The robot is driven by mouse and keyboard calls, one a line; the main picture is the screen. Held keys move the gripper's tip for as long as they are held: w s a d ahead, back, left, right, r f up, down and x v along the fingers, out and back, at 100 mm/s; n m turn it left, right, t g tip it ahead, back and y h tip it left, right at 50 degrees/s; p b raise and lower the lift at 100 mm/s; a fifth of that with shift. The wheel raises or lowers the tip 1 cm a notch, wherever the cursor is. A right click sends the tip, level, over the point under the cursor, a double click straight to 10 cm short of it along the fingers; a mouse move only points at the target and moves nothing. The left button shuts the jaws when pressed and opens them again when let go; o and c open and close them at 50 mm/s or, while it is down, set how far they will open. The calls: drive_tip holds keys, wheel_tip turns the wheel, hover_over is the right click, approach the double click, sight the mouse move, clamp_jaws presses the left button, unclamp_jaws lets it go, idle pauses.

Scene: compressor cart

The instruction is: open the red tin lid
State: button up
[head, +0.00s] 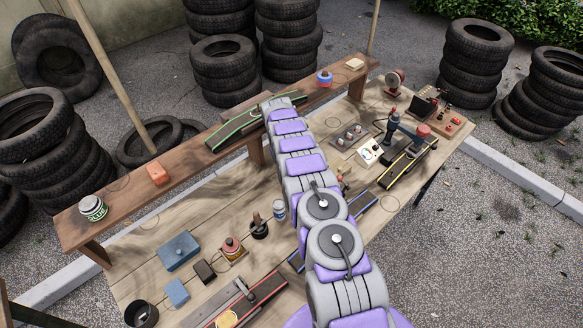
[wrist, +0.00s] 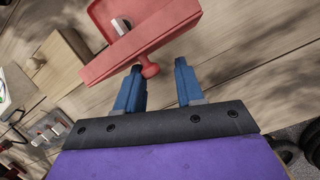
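The red tin (wrist: 101,13) lies on the wooden bench top at the upper middle of the wrist view. Its red lid (wrist: 158,43) seems tilted up, with a pale block (wrist: 121,25) showing in the gap behind it. A round red knob (wrist: 149,70) sticks out from the lid toward my gripper. My gripper (wrist: 157,75) has two blue fingers spread apart with nothing held between them. The knob lies between the fingertips, close to the left one; I cannot tell if they touch. In the head view my arm hides the tin and my gripper.
A wooden block (wrist: 62,62) and a switch panel (wrist: 48,130) lie left in the wrist view. In the head view a raised plank shelf (head: 120,200) runs along the back. A blue box (head: 179,251) and several small items stand left of my arm.

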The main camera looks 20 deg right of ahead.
drive_tip(key=shift+o, duration=1.3)
drive_tip(key=shift+a, duration=0.25)
drive_tip(key=shift+d+r, duration=0.1)
drive_tip(key=shift+r, duration=0.05)
drive_tip(key=shift+d, duration=0.1)
drive_tip(key=shift+s+a+r+p, duration=0.25)
drive_tip(key=shift+s+r, duration=0.75)
drive_tip(key=shift+s, duration=0.35)
drive_tip(key=shift+s+a+r+p, duration=0.15)
drive_tip(key=shift+s+a+r, duration=0.1)
drive_tip(key=shift+s+r, duration=0.9)
drive_tip(key=s+a, duration=0.2)
drive_tip(key=s, duration=0.8)
drive_tip(key=shift+s+r+p, duration=0.3)
drive_tip(key=shift+s, duration=0.05)
drive_tip(key=shift+w+a, duration=0.1)
drive_tip(key=shift+a, duration=0.05)
